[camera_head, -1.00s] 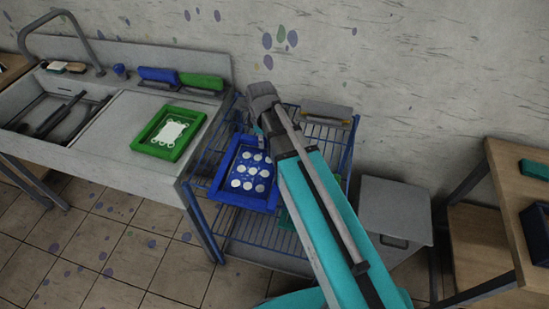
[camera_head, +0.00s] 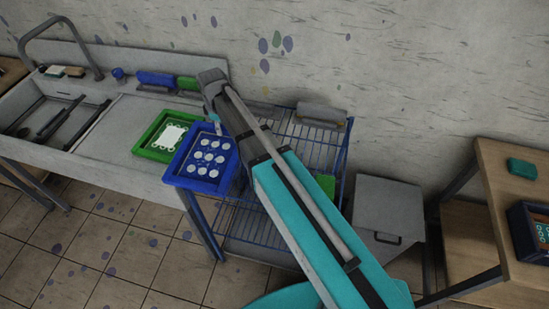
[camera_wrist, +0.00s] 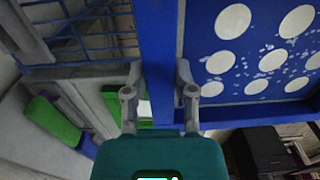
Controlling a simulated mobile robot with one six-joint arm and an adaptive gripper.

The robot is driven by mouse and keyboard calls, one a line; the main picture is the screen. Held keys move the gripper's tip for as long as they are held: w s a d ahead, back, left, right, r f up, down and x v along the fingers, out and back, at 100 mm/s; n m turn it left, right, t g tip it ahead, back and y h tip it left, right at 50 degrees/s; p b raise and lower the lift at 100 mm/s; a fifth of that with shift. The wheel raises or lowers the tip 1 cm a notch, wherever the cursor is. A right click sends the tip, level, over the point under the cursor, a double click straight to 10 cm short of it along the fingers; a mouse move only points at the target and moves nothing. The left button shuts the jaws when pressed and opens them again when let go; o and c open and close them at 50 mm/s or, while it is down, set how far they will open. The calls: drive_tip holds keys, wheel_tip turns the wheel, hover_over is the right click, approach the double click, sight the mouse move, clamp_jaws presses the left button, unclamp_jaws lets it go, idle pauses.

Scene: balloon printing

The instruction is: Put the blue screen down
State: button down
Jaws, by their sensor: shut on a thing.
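The blue screen (camera_head: 197,186), a blue frame with several white circles on its panel, is held up at the right end of the sink counter (camera_head: 115,140). In the head view it overlaps the right edge of the green screen (camera_head: 168,136), which lies on the counter. My gripper (camera_wrist: 158,85) is shut on one bar of the blue frame (camera_wrist: 158,45), a finger on each side. In the head view the fingers are small and partly hidden by the wrist. I cannot tell how high the screen is above the counter.
A blue wire rack (camera_head: 315,140) stands right of the counter, with a grey box (camera_head: 390,210) beside it. Blue (camera_head: 157,79) and green (camera_head: 187,83) tools lie at the counter's back. The counter left of the green screen is clear. A wooden table (camera_head: 500,190) stands right.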

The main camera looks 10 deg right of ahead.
sight(211, 126)
drive_tip(key=a, duration=0.1)
drive_tip(key=a+r, duration=0.1)
drive_tip(key=w+a, duration=0.1)
drive_tip(key=shift+a+r+p, duration=0.15)
drive_tip(key=shift+a+p, duration=0.1)
drive_tip(key=shift+p, duration=0.1)
drive_tip(key=shift+d, duration=0.1)
drive_tip(key=w+d+f+b, duration=0.2)
drive_tip(key=d+f+b, duration=0.1)
drive_tip(key=w+d+f+b, duration=0.2)
drive_tip(key=d+f+b, duration=0.1)
drive_tip(key=d, duration=0.1)
drive_tip(key=w+d+f+b, duration=0.2)
drive_tip(key=d+f+b, duration=0.1)
drive_tip(key=d, duration=0.1)
drive_tip(key=shift+w+d, duration=0.1)
drive_tip(key=shift+w, duration=0.2)
